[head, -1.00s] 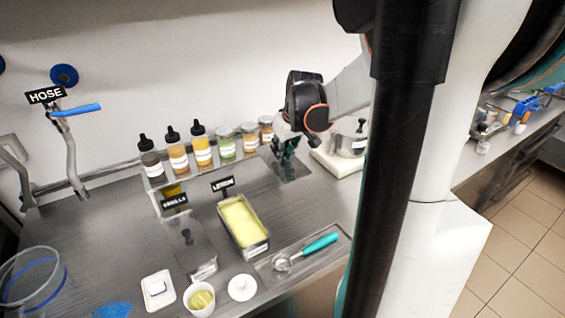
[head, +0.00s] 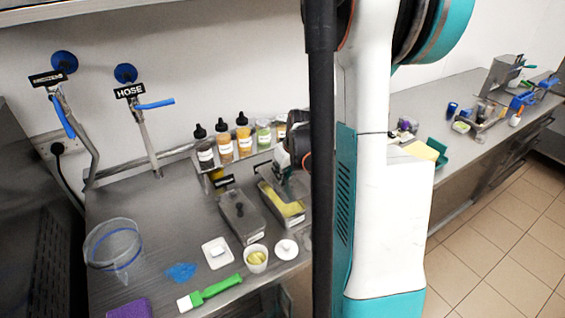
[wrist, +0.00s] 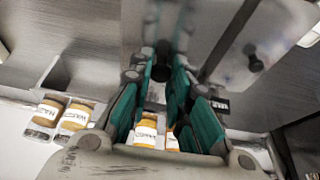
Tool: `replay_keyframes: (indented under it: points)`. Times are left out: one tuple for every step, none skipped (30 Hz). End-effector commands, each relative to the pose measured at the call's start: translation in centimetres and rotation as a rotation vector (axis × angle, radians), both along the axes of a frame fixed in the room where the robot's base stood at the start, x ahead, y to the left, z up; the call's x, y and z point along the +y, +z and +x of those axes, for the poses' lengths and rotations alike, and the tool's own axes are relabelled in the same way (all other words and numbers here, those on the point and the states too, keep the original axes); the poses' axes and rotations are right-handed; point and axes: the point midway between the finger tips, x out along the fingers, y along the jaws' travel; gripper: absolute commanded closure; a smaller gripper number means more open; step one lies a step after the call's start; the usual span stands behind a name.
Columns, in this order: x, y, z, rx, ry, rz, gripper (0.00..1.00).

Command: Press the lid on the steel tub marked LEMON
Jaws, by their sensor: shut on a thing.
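The steel tub marked LEMON (head: 284,221) stands on the steel counter in the head view, with pale yellow filling (head: 292,209) showing at its near end. My gripper (head: 287,181) is above this tub, partly hidden behind my arm column. In the wrist view, my gripper (wrist: 161,68) is shut on a dark knob (wrist: 160,73). A grey steel lid (wrist: 178,22) seems to spread beyond the knob. Whether the lid touches the tub rim cannot be told.
The lidded VANILLA tub (head: 243,222) stands close on the left. Bottles (head: 225,147) and jars line the shelf behind.

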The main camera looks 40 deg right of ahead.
Motion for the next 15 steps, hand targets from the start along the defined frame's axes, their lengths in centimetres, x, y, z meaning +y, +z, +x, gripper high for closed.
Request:
replay_keyframes:
  points:
    - [0.0,-0.2,0.0,0.0,0.0,0.0,1.0]
    - [0.0,-0.3,0.0,0.0,0.0,0.0,1.0]
    - [0.0,-0.4,0.0,0.0,0.0,0.0,1.0]
    - [0.0,-0.6,0.0,0.0,0.0,0.0,1.0]
    - [0.0,-0.7,0.0,0.0,0.0,0.0,1.0]
    - [0.0,-0.9,0.0,0.0,0.0,0.0,1.0]
    - [0.0,-1.1,0.0,0.0,0.0,0.0,1.0]
    - [0.0,-1.3,0.0,0.0,0.0,0.0,1.0]
    - [0.0,-1.6,0.0,0.0,0.0,0.0,1.0]
    - [0.0,-1.8,0.0,0.0,0.0,0.0,1.0]
    - [0.0,-2.1,0.0,0.0,0.0,0.0,1.0]
    - [0.0,-2.4,0.0,0.0,0.0,0.0,1.0]
    - [0.0,-2.7,0.0,0.0,0.0,0.0,1.0]
    - [0.0,-3.0,0.0,0.0,0.0,0.0,1.0]
    - [0.0,-3.3,0.0,0.0,0.0,0.0,1.0]
